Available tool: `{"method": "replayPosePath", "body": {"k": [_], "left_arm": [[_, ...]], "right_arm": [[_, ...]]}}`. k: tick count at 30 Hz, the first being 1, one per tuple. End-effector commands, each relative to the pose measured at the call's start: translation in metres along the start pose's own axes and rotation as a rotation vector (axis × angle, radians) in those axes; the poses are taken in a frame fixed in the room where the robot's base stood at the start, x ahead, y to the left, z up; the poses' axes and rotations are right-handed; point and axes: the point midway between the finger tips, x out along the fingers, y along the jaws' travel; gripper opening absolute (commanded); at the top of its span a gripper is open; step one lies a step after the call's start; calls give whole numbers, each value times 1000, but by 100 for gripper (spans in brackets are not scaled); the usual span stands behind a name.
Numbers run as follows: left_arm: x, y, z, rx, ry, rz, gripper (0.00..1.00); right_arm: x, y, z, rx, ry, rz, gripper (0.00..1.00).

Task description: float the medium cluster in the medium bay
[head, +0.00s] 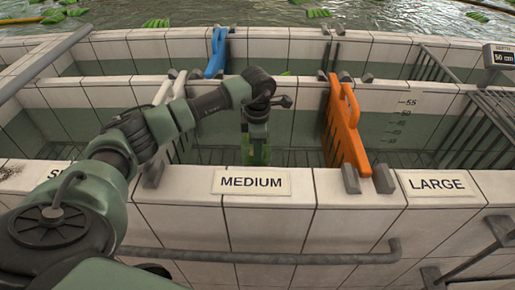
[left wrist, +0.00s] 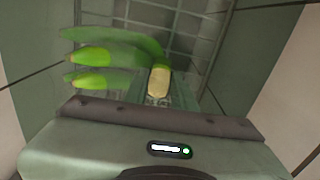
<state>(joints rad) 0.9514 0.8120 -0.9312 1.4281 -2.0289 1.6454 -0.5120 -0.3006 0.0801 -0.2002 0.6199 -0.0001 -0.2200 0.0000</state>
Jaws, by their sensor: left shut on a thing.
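My left gripper (head: 257,140) reaches down into the medium bay (head: 252,183), behind the white MEDIUM label. It is shut on the medium cluster (left wrist: 92,55), a bunch of green bananas whose pale cut stem (left wrist: 158,82) shows at the jaws in the left wrist view. Several green fingers point left there, above a grid at the bay's bottom. In the head view only a strip of green shows below the gripper; the arm and the tiled front wall hide the rest. I cannot tell whether the cluster touches water. My right gripper is not in view.
An orange divider (head: 346,125) stands at the medium bay's right, before the LARGE bay (head: 437,184). A white divider (head: 163,92) is at its left, partly behind my arm. A blue divider (head: 217,50) stands farther back. A metal rail (head: 290,258) runs along the front wall.

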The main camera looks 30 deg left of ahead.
Motion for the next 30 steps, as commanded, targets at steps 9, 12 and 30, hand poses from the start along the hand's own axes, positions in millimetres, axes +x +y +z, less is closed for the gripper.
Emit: {"method": "replayPosePath", "body": {"k": [9, 12, 30], "left_arm": [[4, 0, 0, 0, 0, 0, 0], [6, 0, 0, 0, 0, 0, 0], [16, -1, 0, 0, 0, 0, 0]], "right_arm": [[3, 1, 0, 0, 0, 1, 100], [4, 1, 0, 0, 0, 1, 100], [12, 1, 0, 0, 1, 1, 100]]}}
